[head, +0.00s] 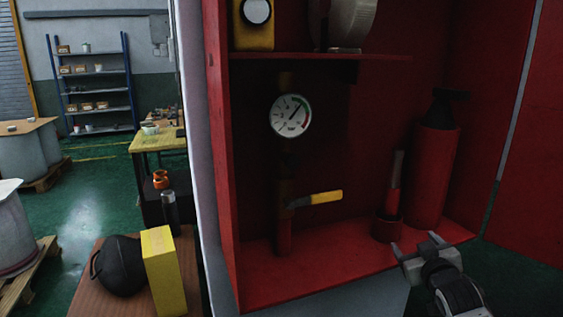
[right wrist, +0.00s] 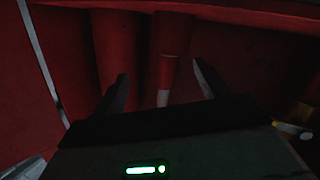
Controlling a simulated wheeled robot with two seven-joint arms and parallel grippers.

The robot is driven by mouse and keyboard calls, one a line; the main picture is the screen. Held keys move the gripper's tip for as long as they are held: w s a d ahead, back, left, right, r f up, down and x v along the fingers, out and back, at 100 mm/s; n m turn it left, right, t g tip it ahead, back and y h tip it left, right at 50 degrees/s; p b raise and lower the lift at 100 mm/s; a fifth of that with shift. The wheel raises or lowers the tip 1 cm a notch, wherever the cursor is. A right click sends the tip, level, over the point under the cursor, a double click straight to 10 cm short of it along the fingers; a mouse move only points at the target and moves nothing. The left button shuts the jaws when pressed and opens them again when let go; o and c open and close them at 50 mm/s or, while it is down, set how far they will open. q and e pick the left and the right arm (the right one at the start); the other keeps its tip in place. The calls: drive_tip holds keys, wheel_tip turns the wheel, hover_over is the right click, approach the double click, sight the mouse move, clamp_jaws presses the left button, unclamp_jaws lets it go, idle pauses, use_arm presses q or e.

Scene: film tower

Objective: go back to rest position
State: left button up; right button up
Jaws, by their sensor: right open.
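My right gripper (head: 420,249) is open and empty at the front edge of the red cabinet (head: 290,284), at the lower right of the head view. In the right wrist view its two fingers (right wrist: 160,85) stand apart with nothing gripped between them. Beyond them is a red and grey cylindrical tool (head: 395,185), upright in a red cup (head: 387,228); it also shows in the right wrist view (right wrist: 168,65). My left gripper is in neither view.
A red extinguisher (head: 434,175) stands right of the cup. A pipe with a yellow-handled valve (head: 322,198) and a gauge (head: 291,116) is at the cabinet's left. The open red door (head: 535,150) is at right. A yellow box (head: 164,270) stands on a brown table at lower left.

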drive_tip(key=s+a+f+g+y, duration=0.1)
drive_tip(key=s+a+f+g, duration=0.1)
drive_tip(key=s+a+f, duration=0.4)
drive_tip(key=s+a+f+g+y, duration=0.1)
drive_tip(key=s+a+f, duration=0.2)
drive_tip(key=s+f, duration=0.6)
drive_tip(key=s+a+f+g, duration=0.1)
drive_tip(key=s+a+f, duration=0.2)
drive_tip(key=s, duration=0.7)
drive_tip(key=s+a+f+g+y, duration=0.1)
drive_tip(key=s+a+f, duration=0.3)
drive_tip(key=s, duration=0.6)
drive_tip(key=shift+g, duration=0.7)
